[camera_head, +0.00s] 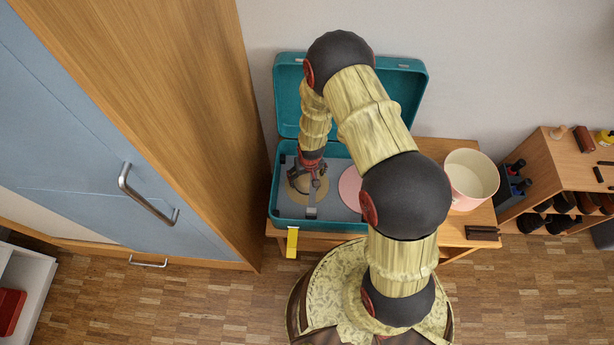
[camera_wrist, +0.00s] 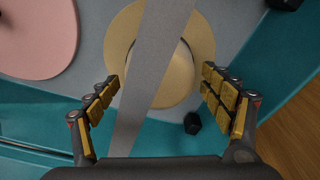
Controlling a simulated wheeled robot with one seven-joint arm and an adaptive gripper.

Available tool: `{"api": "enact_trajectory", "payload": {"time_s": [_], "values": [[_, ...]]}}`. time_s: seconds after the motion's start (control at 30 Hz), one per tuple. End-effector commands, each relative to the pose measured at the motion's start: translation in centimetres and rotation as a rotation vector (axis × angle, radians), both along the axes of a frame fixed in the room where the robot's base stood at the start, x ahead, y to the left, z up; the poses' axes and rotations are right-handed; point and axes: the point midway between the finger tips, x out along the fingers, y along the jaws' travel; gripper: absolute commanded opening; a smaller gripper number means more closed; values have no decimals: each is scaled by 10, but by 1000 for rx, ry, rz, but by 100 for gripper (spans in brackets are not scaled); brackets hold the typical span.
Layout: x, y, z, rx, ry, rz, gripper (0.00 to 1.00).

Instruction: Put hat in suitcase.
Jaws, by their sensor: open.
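The teal suitcase (camera_head: 277,208) stands open on a wooden bench, its lid (camera_head: 404,90) raised against the wall. A tan straw hat (camera_head: 322,190) lies inside at the left, and it also shows in the wrist view (camera_wrist: 122,38). A grey strap (camera_wrist: 150,75) crosses over the hat. My gripper (camera_head: 307,180) is inside the suitcase opening, above the hat. In the wrist view my gripper (camera_wrist: 162,98) has its fingers wide apart on either side of the hat's near part, with nothing held. Whether the fingers touch the hat is unclear.
A pink round item (camera_head: 350,186) lies in the suitcase right of the hat, partly hidden by my arm. A cream bucket (camera_head: 470,178) stands on the bench at right. A wooden cabinet (camera_head: 190,110) rises close on the left. A shoe shelf (camera_head: 548,170) is at far right.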

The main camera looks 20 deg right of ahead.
Motion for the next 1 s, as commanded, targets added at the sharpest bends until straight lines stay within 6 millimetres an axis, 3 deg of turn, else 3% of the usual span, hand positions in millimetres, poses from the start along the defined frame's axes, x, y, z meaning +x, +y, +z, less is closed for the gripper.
{"api": "enact_trajectory", "payload": {"time_s": [0.27, 0.7, 1.0], "values": [[0, 0, 8, 0, -1, 0, 81], [-12, 0, 92, 0, -2, -1, 81], [-16, 0, 123, 0, -3, 1, 81]]}}
